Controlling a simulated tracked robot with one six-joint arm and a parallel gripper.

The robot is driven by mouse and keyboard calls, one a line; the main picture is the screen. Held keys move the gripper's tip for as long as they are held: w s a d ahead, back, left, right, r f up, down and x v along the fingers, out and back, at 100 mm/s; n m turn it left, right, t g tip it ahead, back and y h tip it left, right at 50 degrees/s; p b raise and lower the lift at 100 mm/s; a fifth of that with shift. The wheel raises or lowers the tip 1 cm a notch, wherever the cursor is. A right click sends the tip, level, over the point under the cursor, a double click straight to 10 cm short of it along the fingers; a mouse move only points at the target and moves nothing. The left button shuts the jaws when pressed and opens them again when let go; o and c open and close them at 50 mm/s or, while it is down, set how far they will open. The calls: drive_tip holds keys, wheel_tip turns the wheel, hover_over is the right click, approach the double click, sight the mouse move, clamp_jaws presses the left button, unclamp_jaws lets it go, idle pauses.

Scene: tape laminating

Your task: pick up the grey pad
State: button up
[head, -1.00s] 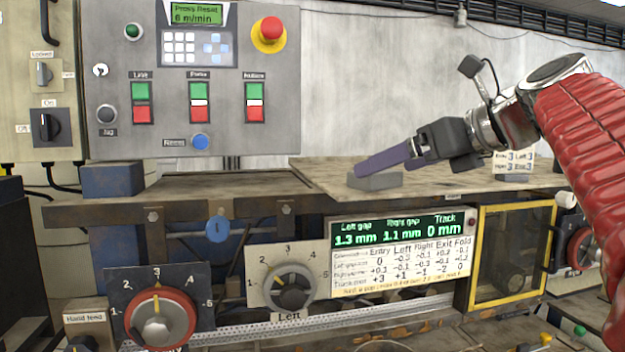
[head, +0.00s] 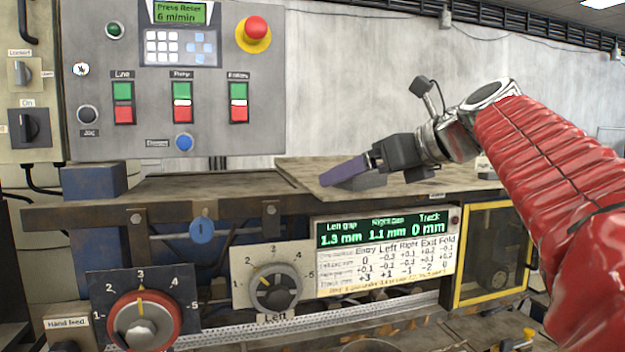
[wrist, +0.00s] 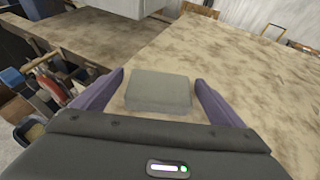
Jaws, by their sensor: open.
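The grey pad (wrist: 159,91) is a flat rectangular block lying on the worn tabletop (wrist: 235,70). In the wrist view it sits between the two purple fingers of my gripper (wrist: 152,92), with a gap showing on each side. My gripper is open and the pad is not gripped. In the head view my gripper (head: 345,172) reaches in from the right, low over the table. The pad (head: 372,181) is partly hidden there behind the fingers.
A control panel (head: 180,75) with buttons and a red emergency stop stands at the left. Below the table edge are dials (head: 275,288) and a gap display (head: 385,230). The tabletop right of the pad is mostly clear.

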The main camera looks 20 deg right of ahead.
drive_tip(key=shift+c, duration=0.4)
drive_tip(key=c, duration=1.1)
drive_tip(key=shift+r, duration=0.1)
drive_tip(key=shift+r, duration=4.95)
